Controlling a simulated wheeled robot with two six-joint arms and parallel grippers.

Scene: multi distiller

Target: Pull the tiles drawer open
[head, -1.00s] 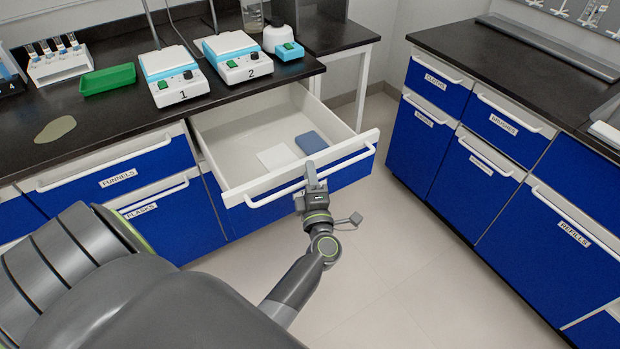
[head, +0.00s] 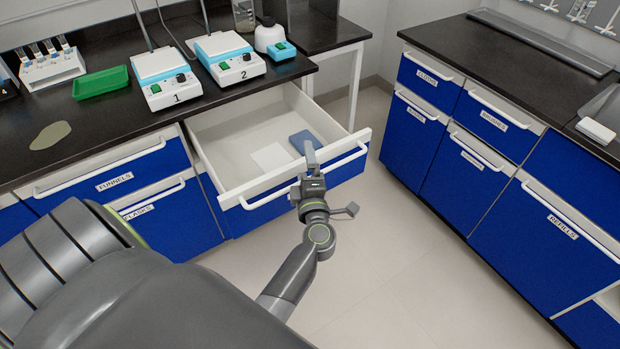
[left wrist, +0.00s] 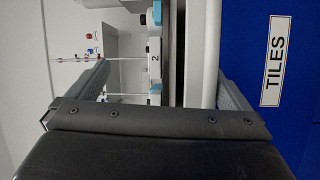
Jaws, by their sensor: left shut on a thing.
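The tiles drawer (head: 232,196) is blue-fronted with a white rim and stands pulled well out from under the black bench in the head view. Its white bar handle (head: 263,196) runs along the front. A white tile (head: 268,157) and a blue tile (head: 303,141) lie inside. In the left wrist view the handle (left wrist: 210,50) runs between the fingers, beside the TILES label (left wrist: 273,60). My right gripper is not in view.
Two hotplates, 1 (head: 165,78) and 2 (head: 229,59), and a green tray (head: 100,83) stand on the bench. The funnels drawer (head: 110,183) is to the left. A second blue cabinet (head: 475,165) stands at right, with clear floor (head: 390,230) between.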

